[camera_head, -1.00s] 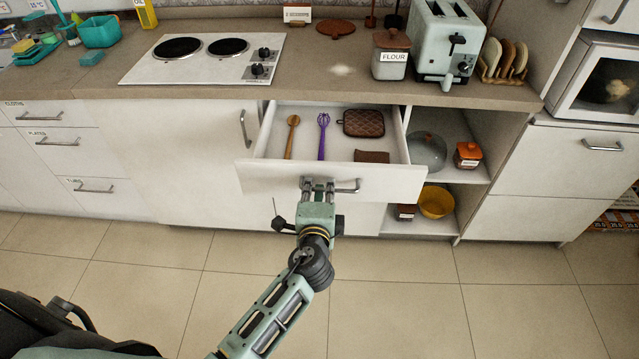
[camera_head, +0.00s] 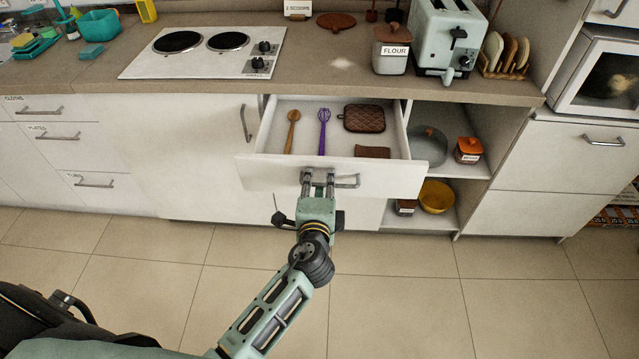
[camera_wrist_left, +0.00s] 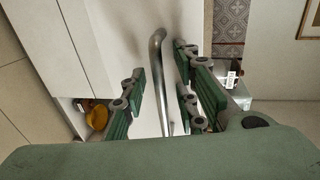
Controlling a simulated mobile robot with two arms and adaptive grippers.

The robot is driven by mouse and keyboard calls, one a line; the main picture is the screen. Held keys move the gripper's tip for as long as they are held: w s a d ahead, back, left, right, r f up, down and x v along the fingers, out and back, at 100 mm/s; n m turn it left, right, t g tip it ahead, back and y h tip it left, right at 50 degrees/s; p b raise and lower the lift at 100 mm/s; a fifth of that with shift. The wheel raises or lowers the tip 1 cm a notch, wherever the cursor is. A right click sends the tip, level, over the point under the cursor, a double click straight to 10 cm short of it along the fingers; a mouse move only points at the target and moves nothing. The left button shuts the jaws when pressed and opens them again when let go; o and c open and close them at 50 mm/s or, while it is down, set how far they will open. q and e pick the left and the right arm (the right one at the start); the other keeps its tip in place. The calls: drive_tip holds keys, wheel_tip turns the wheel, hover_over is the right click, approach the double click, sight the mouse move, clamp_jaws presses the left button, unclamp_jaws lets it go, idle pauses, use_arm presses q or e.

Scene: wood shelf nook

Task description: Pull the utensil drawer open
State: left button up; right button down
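The utensil drawer (camera_head: 280,175) stands pulled out from the counter in the head view. Inside lie a wooden spoon (camera_head: 291,131), a purple whisk (camera_head: 324,130), a brown quilted pot holder (camera_head: 364,118) and a brown folded cloth-like item (camera_head: 372,152). My left gripper (camera_head: 318,178) is at the drawer's bar handle (camera_head: 347,181). In the left wrist view, the handle bar (camera_wrist_left: 157,75) runs between my left gripper's (camera_wrist_left: 162,80) two parted fingers, with a gap visible on either side. My right gripper is not in view.
Open shelves right of the drawer hold a grey pan (camera_head: 428,146), an orange-lidded jar (camera_head: 468,149) and a yellow bowl (camera_head: 436,196). The hob (camera_head: 203,67), flour canister (camera_head: 391,62) and toaster (camera_head: 446,40) stand on the counter above. The tiled floor in front is clear.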

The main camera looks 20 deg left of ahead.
use_arm(q)
drive_tip(key=v, duration=1.1)
drive_tip(key=shift+s+d, duration=0.2)
drive_tip(key=shift+s, duration=0.15)
drive_tip(key=s+d+f+n+g+h, duration=0.15)
drive_tip(key=s+f+g, duration=0.35)
drive_tip(key=f, duration=1.2)
drive_tip(key=s+f+n+g+h, duration=0.2)
drive_tip(key=s+f, duration=0.5)
drive_tip(key=f, duration=0.9)
drive_tip(key=s+a+f+n+g, duration=0.3)
drive_tip(key=s+f, duration=0.5)
drive_tip(key=s, duration=0.5)
drive_tip(key=s+a+f+n+g, duration=0.4)
drive_tip(key=s+f, duration=0.5)
drive_tip(key=s, duration=0.5)
drive_tip(key=shift+s+a+f+n+h, duration=0.25)
drive_tip(key=shift+a+n+h, duration=0.1)
drive_tip(key=shift+a+n, duration=0.65)
